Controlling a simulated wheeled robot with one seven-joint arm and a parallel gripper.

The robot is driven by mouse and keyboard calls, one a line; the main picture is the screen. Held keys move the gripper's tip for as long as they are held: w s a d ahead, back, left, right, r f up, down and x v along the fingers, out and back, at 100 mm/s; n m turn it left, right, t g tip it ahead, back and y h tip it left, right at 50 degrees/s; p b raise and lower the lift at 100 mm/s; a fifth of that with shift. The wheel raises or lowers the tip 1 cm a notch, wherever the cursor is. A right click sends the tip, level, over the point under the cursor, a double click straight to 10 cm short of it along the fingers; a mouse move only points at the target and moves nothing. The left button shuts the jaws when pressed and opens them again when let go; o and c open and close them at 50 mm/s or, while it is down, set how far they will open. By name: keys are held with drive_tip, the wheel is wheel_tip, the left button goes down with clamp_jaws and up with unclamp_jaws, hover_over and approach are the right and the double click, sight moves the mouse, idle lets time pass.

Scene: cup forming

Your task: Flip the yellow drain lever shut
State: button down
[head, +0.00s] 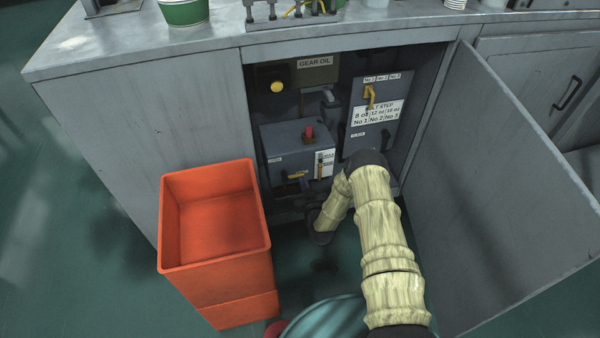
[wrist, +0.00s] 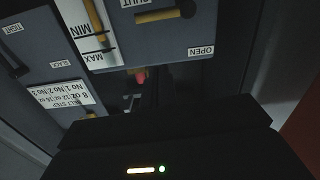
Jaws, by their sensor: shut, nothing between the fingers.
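The yellow drain lever (head: 295,176) is on the front of a grey box inside the open cabinet. The wrist view sees it upside down: the yellow lever (wrist: 158,15) lies roughly level at the picture's top, its bar reaching left from a black pivot. The SHUT label (wrist: 133,3) is close beside the bar; the OPEN label (wrist: 201,51) is apart from it. My gripper (wrist: 157,108) shows as a dark body across the wrist view's bottom, shut and empty, apart from the lever. Its fingertips are not clear. In the head view my arm hides it.
A red knob (head: 309,132) tops the box, with a MIN/MAX gauge (head: 319,165) on its front. A belt-step panel (head: 374,105) with another yellow lever is to the right. An orange bin (head: 213,215) stands at left, the open door (head: 490,190) at right.

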drive_tip(key=p+v, duration=0.1)
drive_tip(key=v, duration=0.3)
drive_tip(key=shift+s+d, duration=0.1)
drive_tip(key=shift+s, duration=0.3)
drive_tip(key=shift+r, duration=0.1)
